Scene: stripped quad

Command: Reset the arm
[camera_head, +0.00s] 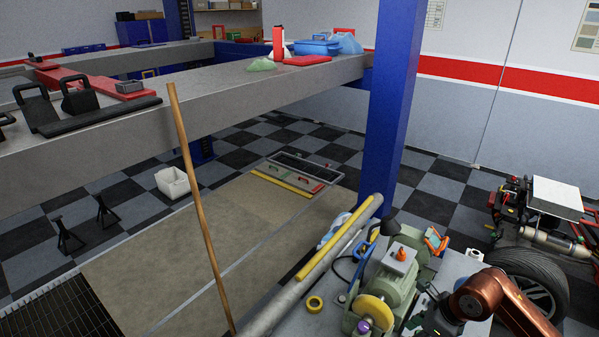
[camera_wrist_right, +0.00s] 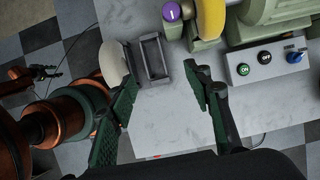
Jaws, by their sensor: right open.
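My right arm comes in at the lower right of the head view, copper-coloured and bent over a light grey bench. My right gripper (camera_wrist_right: 161,80) shows in the right wrist view with its two dark green fingers spread apart. Nothing is between the fingers. They are above the bench top (camera_wrist_right: 175,120), near a small dark grey open tray (camera_wrist_right: 134,62).
A green bench grinder (camera_head: 398,285) with a yellow wheel (camera_head: 376,312) stands close to the right arm. A control box (camera_wrist_right: 265,64) with buttons is right of the gripper. A blue post (camera_head: 395,105) and leaning wooden pole (camera_head: 196,195) stand further left. A tyre (camera_head: 532,282) is behind the arm.

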